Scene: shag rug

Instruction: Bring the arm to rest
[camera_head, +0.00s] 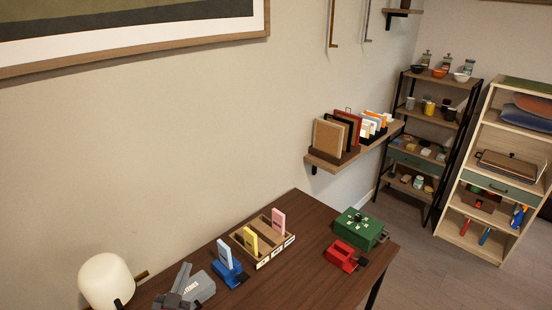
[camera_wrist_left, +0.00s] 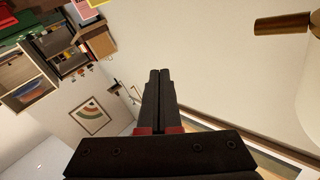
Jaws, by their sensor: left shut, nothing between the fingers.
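My left gripper (camera_head: 185,268) is at the bottom left of the head view, over the near end of the dark wooden table (camera_head: 300,255), to the right of the lamp. In the left wrist view its two black fingers (camera_wrist_left: 160,75) lie side by side, shut and empty. My right gripper is not in view.
The white lamp (camera_head: 105,280) stands close left of the gripper; its shade is at the right edge of the wrist view (camera_wrist_left: 308,90). A grey box (camera_head: 199,288), blue holder (camera_head: 229,272), wooden tray (camera_head: 263,239), green box (camera_head: 360,228) and red block (camera_head: 342,256) sit on the table.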

